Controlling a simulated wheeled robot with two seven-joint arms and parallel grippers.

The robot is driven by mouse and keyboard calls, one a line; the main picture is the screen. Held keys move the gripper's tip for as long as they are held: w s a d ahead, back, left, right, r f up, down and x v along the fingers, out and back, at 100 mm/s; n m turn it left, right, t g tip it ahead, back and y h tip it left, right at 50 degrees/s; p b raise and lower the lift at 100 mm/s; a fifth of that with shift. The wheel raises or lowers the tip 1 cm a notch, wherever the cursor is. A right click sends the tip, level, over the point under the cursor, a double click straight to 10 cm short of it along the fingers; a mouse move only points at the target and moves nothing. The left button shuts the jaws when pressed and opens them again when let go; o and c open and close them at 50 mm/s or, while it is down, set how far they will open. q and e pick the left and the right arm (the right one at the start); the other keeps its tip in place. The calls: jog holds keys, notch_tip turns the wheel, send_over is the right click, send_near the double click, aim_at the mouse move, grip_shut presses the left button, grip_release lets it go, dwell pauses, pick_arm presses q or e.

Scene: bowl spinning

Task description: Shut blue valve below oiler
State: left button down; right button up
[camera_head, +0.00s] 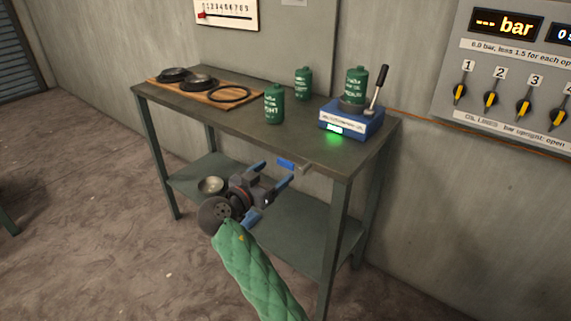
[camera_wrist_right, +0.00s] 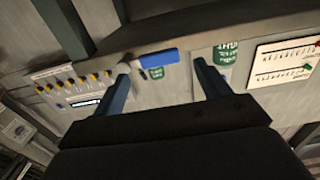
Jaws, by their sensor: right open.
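A blue valve handle (camera_head: 287,164) with a grey end shows at the front edge of the workbench, near its right corner. It also shows in the right wrist view (camera_wrist_right: 158,58), lying crosswise. My right gripper (camera_head: 276,191) is open and empty, just in front of and below the bench edge. In the right wrist view (camera_wrist_right: 163,75) the handle appears between the two fingers, closer to the left one. I cannot tell whether that finger touches it. I cannot clearly pick out an oiler. My left gripper is not in view.
The workbench (camera_head: 235,110) carries green canisters (camera_head: 274,104), a wooden board (camera_head: 207,93) with dark round parts, and a blue device (camera_head: 352,122) with a lever. A small bowl (camera_head: 210,185) is on the lower shelf. A wall panel (camera_head: 510,70) with yellow valves is at right.

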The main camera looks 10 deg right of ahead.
aim_at(284, 165)
jog(key=shift+p+x, duration=0.35)
jog(key=shift+x, duration=2.75)
